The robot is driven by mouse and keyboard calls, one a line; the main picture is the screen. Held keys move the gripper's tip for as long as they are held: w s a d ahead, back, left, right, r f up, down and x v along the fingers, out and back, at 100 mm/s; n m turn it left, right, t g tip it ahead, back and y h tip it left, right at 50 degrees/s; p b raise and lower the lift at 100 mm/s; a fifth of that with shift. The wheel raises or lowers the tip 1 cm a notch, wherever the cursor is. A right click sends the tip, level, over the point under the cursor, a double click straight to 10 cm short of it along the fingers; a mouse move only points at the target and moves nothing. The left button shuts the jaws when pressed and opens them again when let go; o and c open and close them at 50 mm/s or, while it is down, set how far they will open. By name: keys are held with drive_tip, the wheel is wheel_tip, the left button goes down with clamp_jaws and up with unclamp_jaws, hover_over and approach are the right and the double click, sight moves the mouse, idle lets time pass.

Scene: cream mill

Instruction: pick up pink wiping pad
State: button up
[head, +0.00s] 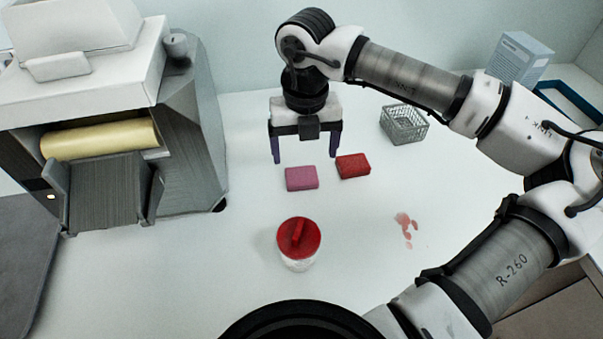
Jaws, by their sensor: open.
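The pink wiping pad (301,178) lies flat on the white table, a small block in the middle of the head view. A red pad (353,166) of similar size lies close to its right, with a narrow gap between them. My gripper (305,160) points down with its two dark purple fingers spread wide apart and nothing between them. In the picture its fingertips show just beyond the pink pad, one to the upper left and one to the upper right, near the red pad. Their exact height above the table cannot be told.
A jar with a red lid (298,239) stands nearer than the pads. A grey wire basket (404,124) stands at the back right. Reddish stains (406,226) mark the table at right. A large grey machine with a yellow roller (100,138) fills the left.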

sight(302, 174)
drive_tip(key=shift+s+a+f+p, duration=0.15)
drive_tip(key=shift+f+p, duration=0.4)
drive_tip(key=shift+f, duration=0.9)
drive_tip(key=shift+s+a+f+p, duration=0.15)
drive_tip(key=shift+f+p, duration=0.4)
drive_tip(key=shift+f, duration=0.9)
drive_tip(key=shift+w, duration=0.1)
drive_tip(key=c, duration=1.1)
drive_tip(key=shift+o, duration=0.2)
drive_tip(key=shift+r, duration=0.1)
wheel_tip(302, 174, up, 20)
drive_tip(key=b, duration=0.3)
